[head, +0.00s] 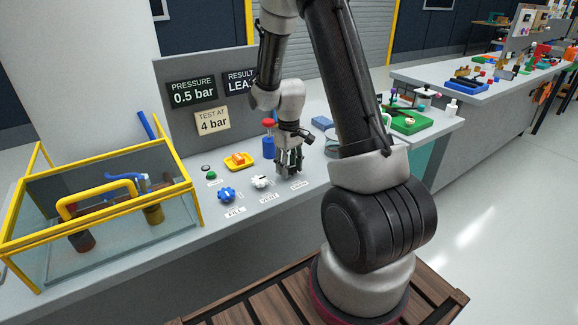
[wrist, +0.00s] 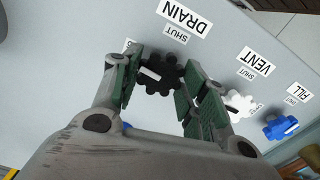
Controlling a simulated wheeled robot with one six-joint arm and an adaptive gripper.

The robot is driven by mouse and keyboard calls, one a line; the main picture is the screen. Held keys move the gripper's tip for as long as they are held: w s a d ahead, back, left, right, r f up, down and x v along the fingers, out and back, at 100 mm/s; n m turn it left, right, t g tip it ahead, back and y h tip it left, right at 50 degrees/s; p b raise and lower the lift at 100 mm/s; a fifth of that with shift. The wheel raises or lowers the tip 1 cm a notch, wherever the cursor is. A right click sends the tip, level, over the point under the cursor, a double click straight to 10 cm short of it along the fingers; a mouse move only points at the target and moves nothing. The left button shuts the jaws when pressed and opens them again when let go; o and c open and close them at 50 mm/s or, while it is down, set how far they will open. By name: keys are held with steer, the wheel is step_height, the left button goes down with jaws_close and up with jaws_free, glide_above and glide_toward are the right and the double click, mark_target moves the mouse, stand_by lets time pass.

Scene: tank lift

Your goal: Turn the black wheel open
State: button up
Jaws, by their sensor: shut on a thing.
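The black wheel (wrist: 158,73) shows in the wrist view beside the DRAIN label (wrist: 187,17), with a small SHUT tag (wrist: 177,34) near it. A white mark on the wheel points roughly left in that view. My gripper (wrist: 161,79) has one finger on each side of the wheel and is shut on it. In the head view my gripper (head: 288,168) points down at the bench, behind the DRAIN label, and its fingers hide most or all of the wheel. A second small tag by the left finger is mostly covered.
A white VENT wheel (head: 260,182) and a blue FILL wheel (head: 227,194) sit left of my gripper in the head view. The white wheel (wrist: 240,104) is close to my right finger in the wrist view. A yellow-framed tank (head: 122,153) stands at left; signs (head: 192,92) stand behind.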

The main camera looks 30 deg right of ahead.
steer(key=shift+n, duration=0.5)
steer(key=o, duration=1)
step_height(320, 180, up, 12)
steer(key=shift+r, duration=0.1)
stand_by(0.5)
